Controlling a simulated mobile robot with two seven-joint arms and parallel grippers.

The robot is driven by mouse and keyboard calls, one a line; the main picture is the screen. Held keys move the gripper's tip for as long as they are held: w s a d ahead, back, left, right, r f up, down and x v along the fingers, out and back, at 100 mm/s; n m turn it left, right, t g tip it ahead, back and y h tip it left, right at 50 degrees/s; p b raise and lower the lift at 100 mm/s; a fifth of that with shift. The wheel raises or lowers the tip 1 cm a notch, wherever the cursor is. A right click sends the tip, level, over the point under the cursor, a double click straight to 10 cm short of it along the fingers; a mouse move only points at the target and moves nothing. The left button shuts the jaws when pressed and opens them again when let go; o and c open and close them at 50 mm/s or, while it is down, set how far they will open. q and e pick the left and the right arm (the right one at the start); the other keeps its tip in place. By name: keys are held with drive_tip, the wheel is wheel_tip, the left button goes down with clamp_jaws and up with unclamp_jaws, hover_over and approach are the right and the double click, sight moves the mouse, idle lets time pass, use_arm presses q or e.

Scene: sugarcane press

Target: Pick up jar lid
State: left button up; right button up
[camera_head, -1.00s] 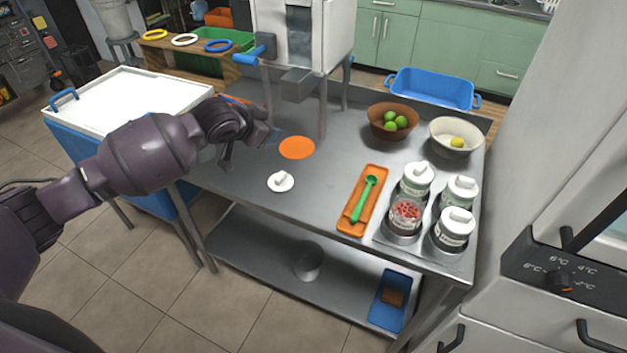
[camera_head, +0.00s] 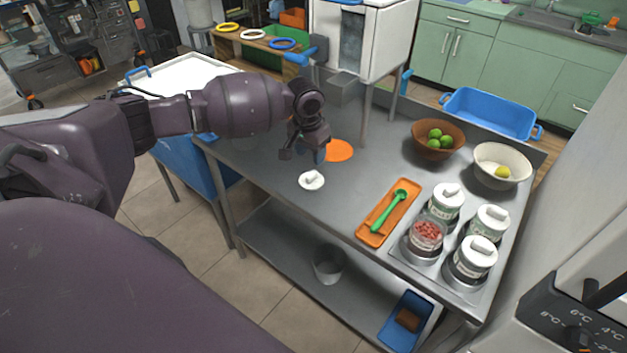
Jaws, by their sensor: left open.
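The white jar lid (camera_head: 311,180) with a raised handle lies on the steel table (camera_head: 335,215), left of the orange tray. My left gripper (camera_head: 302,156) points down just above and behind the lid, open and empty, apart from the lid. An open jar (camera_head: 425,236) with red contents stands in the rack at the right. Three other jars with white lids (camera_head: 447,198) stand around it. My right gripper is not in view.
An orange tray (camera_head: 371,239) with a green spoon (camera_head: 389,212) lies between lid and jars. A brown bowl of limes (camera_head: 437,149), a white bowl (camera_head: 501,172) and the press (camera_head: 386,45) stand farther back.

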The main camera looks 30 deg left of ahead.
sight(311, 174)
use_arm(q)
wheel_tip(311, 174, down, 3)
drive_tip(key=shift+w+r, duration=0.15)
drive_tip(key=shift+r, duration=0.05)
drive_tip(key=shift+a+f+b, duration=0.1)
drive_tip(key=shift+f+b, duration=0.2)
drive_tip(key=shift+f, duration=0.45)
wheel_tip(311, 174, down, 3)
drive_tip(key=shift+w+a+f+b, duration=0.1)
drive_tip(key=shift+w+f+b, duration=0.1)
drive_tip(key=shift+b, duration=0.15)
drive_tip(key=shift+f, duration=0.3)
drive_tip(key=shift+r, duration=0.1)
drive_tip(key=shift+c, duration=0.5)
drive_tip(key=c, duration=0.7)
clamp_jaws()
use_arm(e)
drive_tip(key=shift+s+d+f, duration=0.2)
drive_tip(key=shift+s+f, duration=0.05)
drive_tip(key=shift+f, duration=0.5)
